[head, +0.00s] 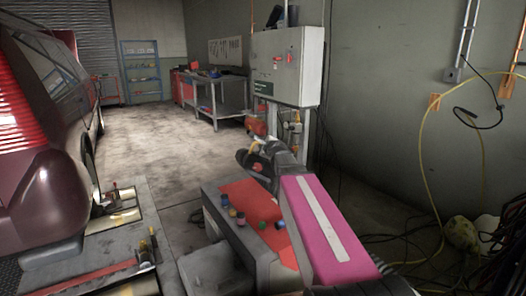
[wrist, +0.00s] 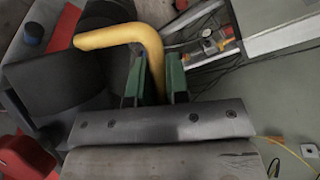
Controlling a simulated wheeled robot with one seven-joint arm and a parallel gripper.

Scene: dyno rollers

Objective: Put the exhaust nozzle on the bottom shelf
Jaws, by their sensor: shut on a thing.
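The exhaust nozzle looks like a dark, wide-mouthed body with a bent yellow handle. In the wrist view the yellow handle (wrist: 125,36) runs down between the green fingers of my gripper (wrist: 157,65), which is shut on it. The dark body (wrist: 45,82) hangs to the left of the fingers. In the head view the nozzle (head: 246,160) shows small at the end of my arm, partly hidden by it. A blue shelf unit (head: 140,68) stands far off at the back wall. A grey workbench (head: 222,110) with a lower shelf stands nearer.
A low cabinet with a red top (head: 245,195) and several small paint cans lies below my arm. A dark red car (head: 45,150) stands on the left beside the rollers (head: 110,220). A grey electrical box (head: 288,65) is at right. The middle floor (head: 155,140) is clear.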

